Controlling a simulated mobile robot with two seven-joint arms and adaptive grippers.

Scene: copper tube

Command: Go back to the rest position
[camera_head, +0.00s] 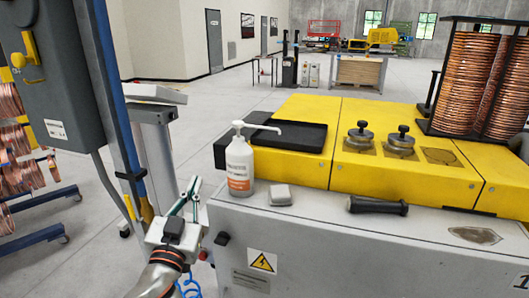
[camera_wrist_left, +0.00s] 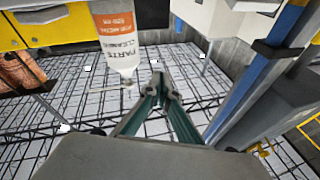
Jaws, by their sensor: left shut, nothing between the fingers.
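My left gripper (camera_head: 188,190) comes in from the lower left, beside the left edge of the grey and yellow machine. Its green fingers point up and away, and they meet at the tips with nothing between them. In the left wrist view the closed fingers (camera_wrist_left: 158,88) stand in the middle, over the floor. A white pump bottle (camera_head: 240,165) with an orange label stands upright on the machine's edge, just right of the gripper and apart from it. The bottle also shows in the left wrist view (camera_wrist_left: 118,50). My right gripper is not in view.
The machine (camera_head: 330,235) fills the right front. A small grey block (camera_head: 281,195) and a black handle (camera_head: 377,206) lie on its ledge. Copper coils (camera_head: 470,80) stand at the back right. A grey cabinet with a blue post (camera_head: 110,90) stands close on the left.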

